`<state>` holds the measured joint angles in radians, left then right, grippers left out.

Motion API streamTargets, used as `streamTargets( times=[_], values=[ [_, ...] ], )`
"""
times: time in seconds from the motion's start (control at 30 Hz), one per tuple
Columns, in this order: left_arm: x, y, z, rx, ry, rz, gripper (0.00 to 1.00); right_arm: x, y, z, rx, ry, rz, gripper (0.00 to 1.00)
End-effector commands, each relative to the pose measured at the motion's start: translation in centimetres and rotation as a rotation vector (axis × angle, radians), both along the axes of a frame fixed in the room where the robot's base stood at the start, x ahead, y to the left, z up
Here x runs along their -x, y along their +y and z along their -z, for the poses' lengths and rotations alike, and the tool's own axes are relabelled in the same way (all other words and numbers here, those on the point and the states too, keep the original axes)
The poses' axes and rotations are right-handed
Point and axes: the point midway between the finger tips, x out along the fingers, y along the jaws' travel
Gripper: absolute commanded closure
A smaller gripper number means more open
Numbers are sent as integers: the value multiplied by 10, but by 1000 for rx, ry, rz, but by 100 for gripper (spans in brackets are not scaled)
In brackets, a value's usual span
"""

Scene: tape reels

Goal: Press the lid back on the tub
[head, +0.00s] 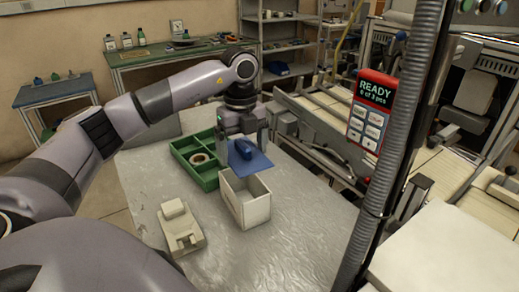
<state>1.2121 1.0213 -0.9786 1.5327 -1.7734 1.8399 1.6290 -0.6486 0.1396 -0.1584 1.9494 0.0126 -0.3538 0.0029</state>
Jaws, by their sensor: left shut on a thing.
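My left gripper (243,143) points down over the table and is shut on the raised handle of a flat blue lid (259,165). The lid is tilted and held just above the back of the open white tub (247,213). The tub's inside shows in front of the lid, so the lid does not cover it. The lid hides the tub's back rim, so I cannot tell whether they touch there. My right gripper is not in view.
A green divided tray (208,183) with a tape reel (200,159) stands behind left of the tub. A cream device (181,232) sits front left. A dark post and a red-framed panel (372,110) reading READY stand right. The front right of the grey table (300,235) is clear.

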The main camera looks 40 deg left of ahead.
Motion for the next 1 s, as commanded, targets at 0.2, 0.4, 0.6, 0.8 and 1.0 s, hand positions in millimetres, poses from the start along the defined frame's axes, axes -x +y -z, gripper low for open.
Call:
streamTargets(
  times=[0.2, 0.4, 0.6, 0.8, 1.0],
  values=[
    [0, 2, 8, -1, 0, 0, 36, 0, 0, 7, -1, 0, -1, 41],
    [1, 2, 25, -1, 0, 0, 36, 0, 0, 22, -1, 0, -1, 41],
    [1, 2, 45, -1, 0, -1, 36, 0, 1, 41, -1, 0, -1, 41],
    [1, 1, 61, -1, 0, -1, 36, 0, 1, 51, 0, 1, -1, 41],
    [0, 1, 68, -1, 0, -1, 36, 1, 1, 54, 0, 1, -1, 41]
  ],
)
